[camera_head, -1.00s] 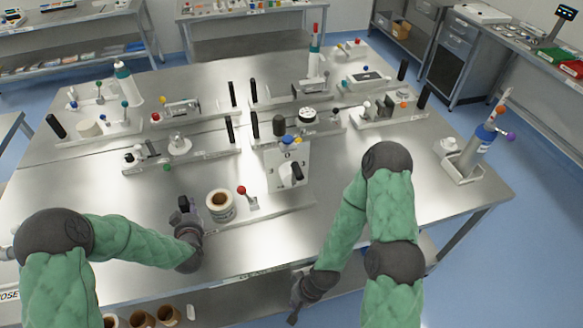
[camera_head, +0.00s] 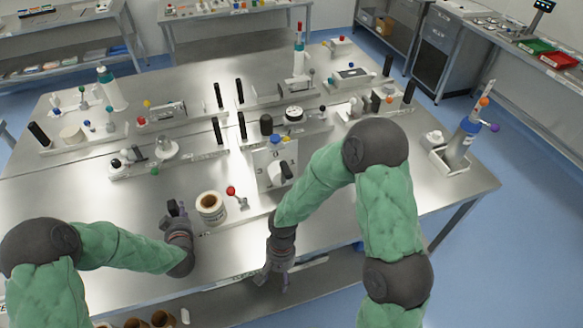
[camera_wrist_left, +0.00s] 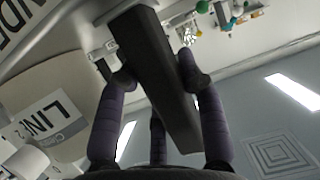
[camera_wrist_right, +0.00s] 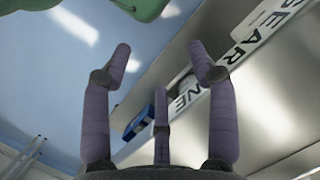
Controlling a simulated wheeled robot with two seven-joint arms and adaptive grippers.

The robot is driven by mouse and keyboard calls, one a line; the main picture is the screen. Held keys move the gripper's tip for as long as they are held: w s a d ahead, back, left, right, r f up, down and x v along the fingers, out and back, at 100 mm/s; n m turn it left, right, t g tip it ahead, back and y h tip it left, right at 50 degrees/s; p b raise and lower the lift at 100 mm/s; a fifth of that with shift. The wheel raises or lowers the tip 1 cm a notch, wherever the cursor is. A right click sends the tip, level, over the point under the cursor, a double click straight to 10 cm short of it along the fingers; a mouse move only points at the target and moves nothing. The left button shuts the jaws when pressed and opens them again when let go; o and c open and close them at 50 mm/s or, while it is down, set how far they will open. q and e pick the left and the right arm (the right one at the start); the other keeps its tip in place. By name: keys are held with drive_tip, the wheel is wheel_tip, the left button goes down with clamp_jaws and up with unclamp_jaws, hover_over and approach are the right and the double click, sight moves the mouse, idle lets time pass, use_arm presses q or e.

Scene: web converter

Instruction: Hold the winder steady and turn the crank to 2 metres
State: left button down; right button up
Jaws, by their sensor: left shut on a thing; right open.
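The winder is a white upright panel (camera_head: 262,160) with numbers on its face and a black crank handle (camera_head: 283,173) on its front. A label roll (camera_head: 211,207) and a red-knobbed lever (camera_head: 236,195) stand to its left. My left gripper (camera_head: 176,212) is shut on a black upright bar left of the roll; the bar (camera_wrist_left: 153,65) lies between the fingers in the left wrist view. My right gripper (camera_head: 272,284) is open and empty at the table's front edge, below and apart from the crank. In the right wrist view its fingers (camera_wrist_right: 163,75) are spread.
A blue bottle in a holder (camera_head: 460,143) stands at the right. Brown cores (camera_head: 160,319) sit below the front edge.

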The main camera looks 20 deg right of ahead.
drive_tip(key=w+d+r+n+t, duration=0.1)
drive_tip(key=w+d+r, duration=0.4)
drive_tip(key=r, duration=0.3)
drive_tip(key=w+d+r+n+t, duration=0.1)
drive_tip(key=w+d+r+t, duration=0.1)
drive_tip(key=w+d+r, duration=0.45)
drive_tip(key=w+d+r+n+t, duration=0.1)
drive_tip(key=w+d+r, duration=0.15)
drive_tip(key=r, duration=0.75)
wheel_tip(320, 180, up, 10)
drive_tip(key=w+a+n+t, duration=0.1)
drive_tip(key=t, duration=0.2)
drive_tip(key=x, duration=1.1)
drive_tip(key=shift+w+a+y, duration=0.2)
drive_tip(key=shift+a+y, duration=0.1)
drive_tip(key=shift+f, duration=0.1)
clamp_jaws()
